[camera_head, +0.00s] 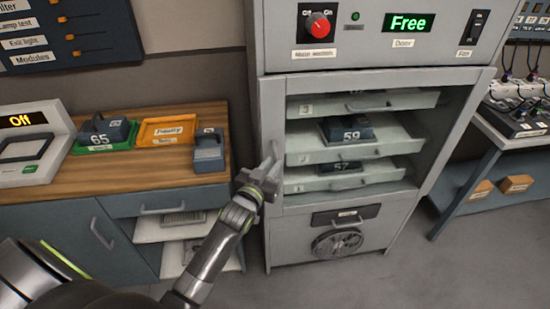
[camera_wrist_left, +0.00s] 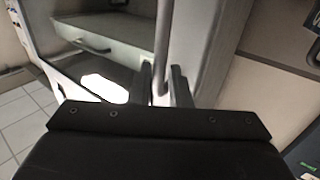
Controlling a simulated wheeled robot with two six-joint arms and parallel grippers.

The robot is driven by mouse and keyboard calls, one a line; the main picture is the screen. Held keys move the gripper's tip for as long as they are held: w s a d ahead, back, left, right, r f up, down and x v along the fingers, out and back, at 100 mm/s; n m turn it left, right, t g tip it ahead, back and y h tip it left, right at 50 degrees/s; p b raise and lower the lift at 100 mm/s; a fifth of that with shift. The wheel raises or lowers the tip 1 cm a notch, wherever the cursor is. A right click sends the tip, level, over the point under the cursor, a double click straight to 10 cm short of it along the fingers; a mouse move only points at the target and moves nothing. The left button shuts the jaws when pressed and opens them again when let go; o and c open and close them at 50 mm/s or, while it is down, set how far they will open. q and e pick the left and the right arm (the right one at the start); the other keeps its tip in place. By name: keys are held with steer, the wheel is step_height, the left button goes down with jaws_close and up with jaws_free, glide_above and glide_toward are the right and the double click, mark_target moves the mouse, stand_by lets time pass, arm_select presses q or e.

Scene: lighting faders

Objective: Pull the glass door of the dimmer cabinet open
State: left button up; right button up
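The grey dimmer cabinet (camera_head: 258,110) stands in the middle of the head view. Its glass door (camera_head: 282,190) looks shut, and the shelves show through the pane. The upright door handle (camera_head: 274,150) is on the door's left side; it also shows as a vertical bar in the left wrist view (camera_wrist_left: 163,45). My left gripper (camera_head: 269,170) is at the handle. In the wrist view its two fingers (camera_wrist_left: 162,85) stand on either side of the bar, apart, with small gaps showing. Whether either finger touches the bar is unclear. My right gripper is out of view.
Drawers with dimmer packs 59 (camera_head: 346,132) and 57 (camera_head: 343,168) are inside. Above are a red knob (camera_head: 318,25) and a green "Free" display (camera_head: 408,23). A wooden counter (camera_head: 110,168) stands left, a desk (camera_head: 478,190) right. Floor before the cabinet is clear.

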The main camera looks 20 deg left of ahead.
arm_select(q)
steer(key=shift+w, duration=1.3)
jaws_close()
